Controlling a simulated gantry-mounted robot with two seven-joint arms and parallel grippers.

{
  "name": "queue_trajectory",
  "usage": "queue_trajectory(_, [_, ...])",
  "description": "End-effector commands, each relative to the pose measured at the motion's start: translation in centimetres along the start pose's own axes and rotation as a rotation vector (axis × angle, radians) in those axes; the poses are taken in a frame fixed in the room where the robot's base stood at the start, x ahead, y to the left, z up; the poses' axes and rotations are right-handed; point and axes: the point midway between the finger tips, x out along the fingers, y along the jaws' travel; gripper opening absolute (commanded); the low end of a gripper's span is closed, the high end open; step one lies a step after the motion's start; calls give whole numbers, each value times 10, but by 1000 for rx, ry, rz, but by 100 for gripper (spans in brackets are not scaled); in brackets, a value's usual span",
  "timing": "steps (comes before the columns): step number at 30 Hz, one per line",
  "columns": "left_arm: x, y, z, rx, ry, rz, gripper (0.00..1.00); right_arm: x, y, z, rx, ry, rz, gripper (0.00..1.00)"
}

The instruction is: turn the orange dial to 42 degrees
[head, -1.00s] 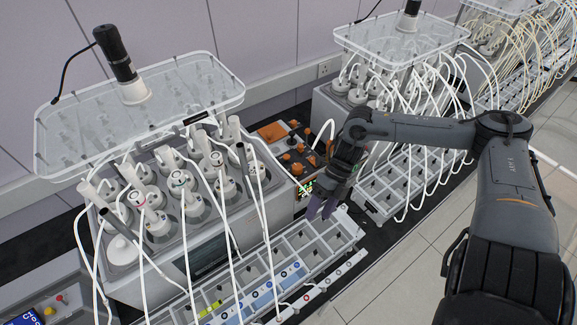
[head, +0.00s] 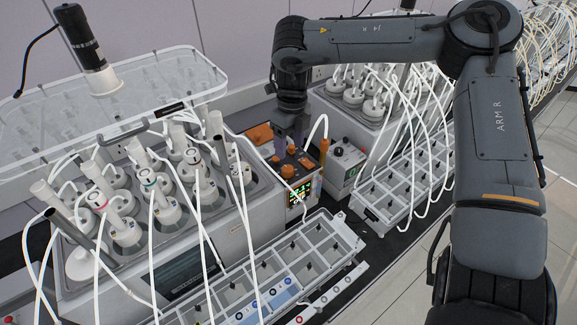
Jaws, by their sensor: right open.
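Several orange knobs sit on top of the control unit between the two reactor racks. One orange knob (head: 287,171) stands at its front edge, above a small lit display (head: 300,193). I cannot tell which knob is the task's dial or read its angle. My right gripper (head: 289,147) points down over the unit's top, its purple-grey fingers open and close to the knobs. It hides part of the unit's top, and I cannot tell whether it touches a knob. My left gripper is not in view.
A reactor rack with many bottles and white tubes (head: 125,220) stands left of the unit under a clear lid (head: 100,105). A grey compartment tray (head: 300,250) lies in front. A white box (head: 343,165) stands right of the unit. More tubes hang at right.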

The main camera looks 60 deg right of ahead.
Motion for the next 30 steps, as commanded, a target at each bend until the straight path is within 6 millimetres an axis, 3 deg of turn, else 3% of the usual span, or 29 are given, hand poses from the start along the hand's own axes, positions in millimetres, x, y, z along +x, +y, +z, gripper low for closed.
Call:
queue_trajectory(9, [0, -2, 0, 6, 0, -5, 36, 53, 0, -1, 1, 4, 1, 62])
queue_trajectory(15, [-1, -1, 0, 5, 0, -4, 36, 74, 0, 0, 1, 2, 0, 62])
queue_trajectory(28, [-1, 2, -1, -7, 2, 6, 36, 81, 0, 0, 1, 1, 0, 62])
queue_trajectory(30, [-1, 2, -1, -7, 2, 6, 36, 81, 0, 0, 1, 1, 0, 55])
